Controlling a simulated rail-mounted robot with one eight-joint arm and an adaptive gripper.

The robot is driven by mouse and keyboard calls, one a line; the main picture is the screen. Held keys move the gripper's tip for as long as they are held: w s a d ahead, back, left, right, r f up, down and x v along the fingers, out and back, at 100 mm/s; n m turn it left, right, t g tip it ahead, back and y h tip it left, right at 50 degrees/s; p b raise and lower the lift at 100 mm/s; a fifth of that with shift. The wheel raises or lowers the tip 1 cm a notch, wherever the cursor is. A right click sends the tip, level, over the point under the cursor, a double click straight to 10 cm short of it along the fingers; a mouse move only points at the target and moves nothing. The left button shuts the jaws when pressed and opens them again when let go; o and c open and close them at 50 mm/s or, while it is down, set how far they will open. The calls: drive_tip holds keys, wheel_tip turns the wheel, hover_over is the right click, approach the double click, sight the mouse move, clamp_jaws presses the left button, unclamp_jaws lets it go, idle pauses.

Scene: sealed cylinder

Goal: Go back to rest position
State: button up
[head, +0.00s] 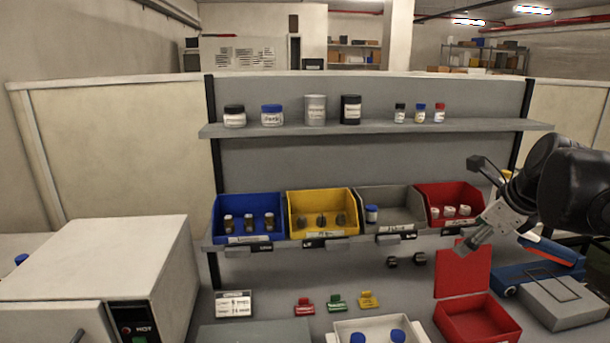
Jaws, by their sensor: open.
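My gripper (474,246) is at the right, at the end of my black and silver arm. It hangs in front of the red bin (452,192) and above the open red box (478,318), tilted down to the left. Its jaws are open and I see nothing held between them. The fingertips are small in this view, and the space directly behind them is partly hidden.
Blue (247,217), yellow (322,212) and grey (390,207) bins with small items line the lower shelf. Jars and vials stand on the upper shelf (375,129). A white oven-like box (100,275) fills the left. A white tray (378,325) holds blue-capped items.

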drive_tip(key=s+a+f+n, duration=0.4)
drive_tip(key=s+a+n, duration=0.4)
drive_tip(key=n, duration=0.5)
drive_tip(key=s+a+f+n, duration=0.5)
drive_tip(key=s+a+n, duration=0.3)
drive_tip(key=n, duration=0.6)
drive_tip(key=shift+s+a+f+n, duration=0.2)
drive_tip(key=shift+s+a+n, duration=0.15)
drive_tip(key=shift+s, duration=0.3)
